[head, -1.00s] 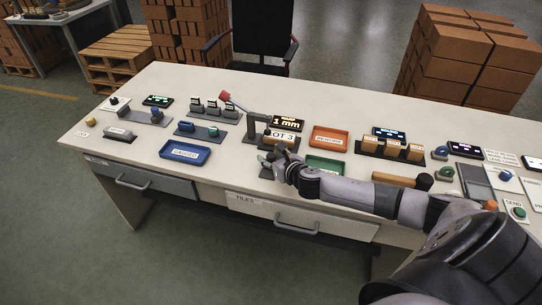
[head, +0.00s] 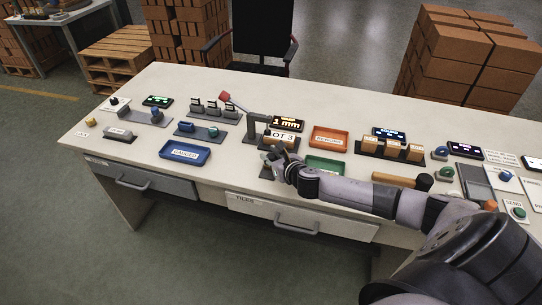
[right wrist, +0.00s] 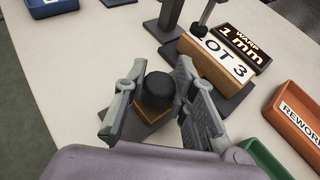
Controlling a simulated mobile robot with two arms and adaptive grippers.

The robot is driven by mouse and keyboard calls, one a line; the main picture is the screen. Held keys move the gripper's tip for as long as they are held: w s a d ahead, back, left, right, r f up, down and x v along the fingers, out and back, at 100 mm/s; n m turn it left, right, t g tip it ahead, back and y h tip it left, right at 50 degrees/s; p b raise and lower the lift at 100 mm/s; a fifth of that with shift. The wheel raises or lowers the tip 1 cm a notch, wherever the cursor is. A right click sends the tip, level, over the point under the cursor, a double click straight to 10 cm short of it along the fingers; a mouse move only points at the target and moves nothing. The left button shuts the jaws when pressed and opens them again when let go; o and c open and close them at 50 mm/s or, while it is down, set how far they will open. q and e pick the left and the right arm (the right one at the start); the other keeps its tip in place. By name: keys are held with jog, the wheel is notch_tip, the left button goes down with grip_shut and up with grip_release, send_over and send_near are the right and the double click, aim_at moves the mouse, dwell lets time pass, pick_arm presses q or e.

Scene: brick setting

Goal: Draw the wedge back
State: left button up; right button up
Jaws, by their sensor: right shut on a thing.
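The wedge shows in the right wrist view as a tan wooden piece (right wrist: 153,109) with a dark knob (right wrist: 158,88) on top. My right gripper (right wrist: 157,98) is shut on the wedge by its knob, one finger on each side. In the head view my right gripper (head: 270,160) is at the front of the gauge stand, and the wedge is mostly hidden there. The brick marked LOT 3 (right wrist: 219,60) lies on the stand's dark base, just beyond the wedge. The display (head: 288,123) behind it reads 1 mm. My left gripper is not in view.
A blue tray (head: 185,151) stands to the left, a green tray (head: 325,164) right of the gripper, and an orange tray (head: 329,137) behind it. A grey post with a red-tipped lever (head: 226,97) rises by the brick. Bare tabletop lies left of the gripper.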

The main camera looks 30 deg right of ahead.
jog(key=shift+a, duration=0.1)
grip_shut()
jog(key=shift+s+a+r+p, duration=0.1)
jog(key=shift+s+a+p, duration=0.6)
jog(key=shift+a+p, duration=0.05)
jog(key=shift+s+a, duration=0.2)
jog(key=shift+a, duration=0.05)
jog(key=shift+f, duration=0.2)
jog(key=o, duration=1.1)
grip_release()
jog(key=shift+r, duration=0.1)
jog(key=v, duration=1.2)
